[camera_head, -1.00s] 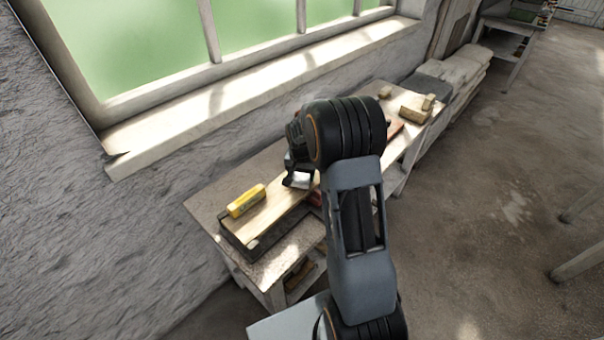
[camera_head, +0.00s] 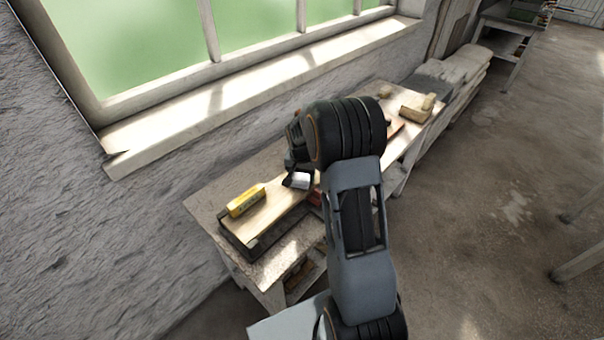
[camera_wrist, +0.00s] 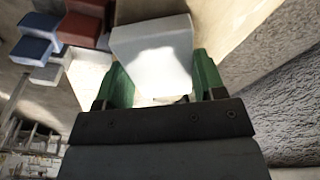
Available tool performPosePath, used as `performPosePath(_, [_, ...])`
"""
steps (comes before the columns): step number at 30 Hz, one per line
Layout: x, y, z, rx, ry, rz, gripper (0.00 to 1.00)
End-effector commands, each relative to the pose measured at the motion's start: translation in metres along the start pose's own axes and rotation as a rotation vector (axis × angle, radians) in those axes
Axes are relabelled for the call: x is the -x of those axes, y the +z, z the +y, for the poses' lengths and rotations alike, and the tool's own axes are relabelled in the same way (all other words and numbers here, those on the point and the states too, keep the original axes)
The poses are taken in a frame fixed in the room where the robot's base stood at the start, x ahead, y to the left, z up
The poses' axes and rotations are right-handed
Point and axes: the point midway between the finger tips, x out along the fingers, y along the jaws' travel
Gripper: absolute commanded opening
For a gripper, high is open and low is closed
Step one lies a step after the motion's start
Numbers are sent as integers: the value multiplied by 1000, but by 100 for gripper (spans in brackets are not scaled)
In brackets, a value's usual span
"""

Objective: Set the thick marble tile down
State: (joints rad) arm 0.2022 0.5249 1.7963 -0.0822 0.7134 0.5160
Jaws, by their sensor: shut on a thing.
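The thick marble tile (camera_wrist: 152,52) is a pale, nearly square block between the green fingers of my gripper (camera_wrist: 162,80) in the wrist view. My gripper is shut on it, with a finger at each side. In the head view a small bright part of the tile (camera_head: 299,180) shows below my wrist, over the bench by the right end of the wooden board. My arm hides most of my gripper there. I cannot tell whether the tile touches a surface beneath it.
A yellow block (camera_head: 246,200) lies on the wooden board (camera_head: 272,214) at the bench's near end. In the wrist view, blue blocks (camera_wrist: 36,48), a dark red block (camera_wrist: 82,25) and a pale block (camera_wrist: 88,72) are left of the tile. A wooden block (camera_head: 416,108) sits farther along the bench.

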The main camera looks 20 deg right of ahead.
Motion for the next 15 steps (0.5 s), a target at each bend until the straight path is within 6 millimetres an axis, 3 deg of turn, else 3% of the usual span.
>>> performPosePath(11, [-8, 1, 0, 0, 0, 1, 31])
performPosePath(12, [-8, 1, 0, 0, 0, 1, 64])
performPosePath(15, [-8, 1, 0, 0, 0, 1, 74])
